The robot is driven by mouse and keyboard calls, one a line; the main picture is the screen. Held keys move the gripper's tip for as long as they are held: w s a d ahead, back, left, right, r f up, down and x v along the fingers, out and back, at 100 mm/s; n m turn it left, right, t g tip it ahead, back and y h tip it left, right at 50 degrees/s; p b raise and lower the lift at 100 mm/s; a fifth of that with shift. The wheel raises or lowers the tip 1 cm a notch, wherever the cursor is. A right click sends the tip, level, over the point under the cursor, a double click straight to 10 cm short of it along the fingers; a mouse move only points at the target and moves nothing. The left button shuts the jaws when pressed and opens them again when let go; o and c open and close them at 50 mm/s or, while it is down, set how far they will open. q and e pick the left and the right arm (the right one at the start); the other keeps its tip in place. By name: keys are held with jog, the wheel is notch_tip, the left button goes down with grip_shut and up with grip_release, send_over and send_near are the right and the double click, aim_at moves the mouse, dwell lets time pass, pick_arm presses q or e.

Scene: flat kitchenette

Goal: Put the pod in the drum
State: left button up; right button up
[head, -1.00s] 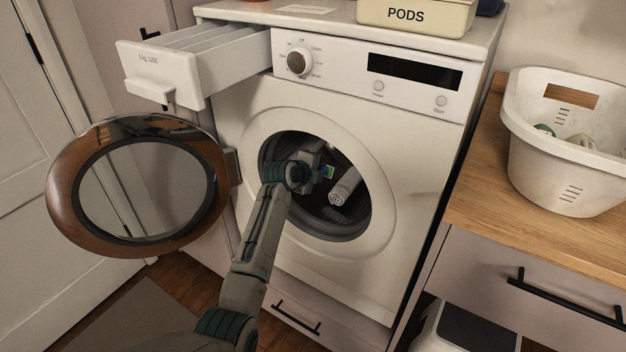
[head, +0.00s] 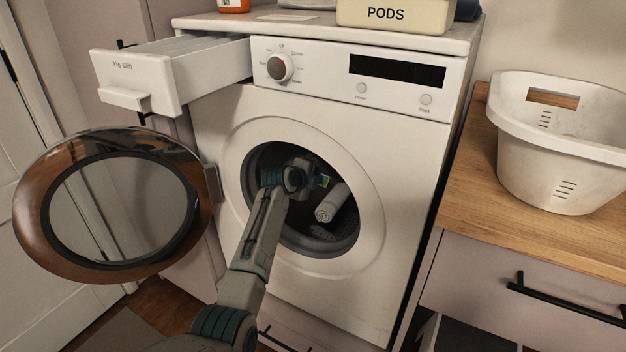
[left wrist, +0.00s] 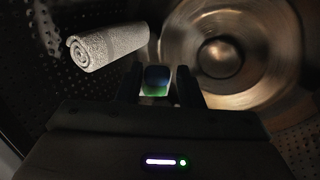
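The pod (left wrist: 156,80), blue and green, sits between the two fingertips of my left gripper (left wrist: 160,88) in the left wrist view. It also shows as a small green-blue patch (head: 324,181) in the head view. The gripper (head: 310,178) is shut on it, reaching through the round door opening into the washer's drum (head: 318,232). The drum's perforated wall (left wrist: 75,25) and shiny round back show in the left wrist view. A rolled grey-white towel (head: 332,203) lies in the drum; it is left of the pod in the wrist view (left wrist: 108,46). My right gripper is not in view.
The round washer door (head: 115,205) stands open at the left. The detergent drawer (head: 140,80) is pulled out above it. A PODS box (head: 395,14) stands on the washer. A white basket (head: 560,150) sits on the wooden counter at right.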

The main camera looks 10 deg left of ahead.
pick_arm(q)
jog(key=o, duration=0.3)
jog(key=shift+s, duration=0.1)
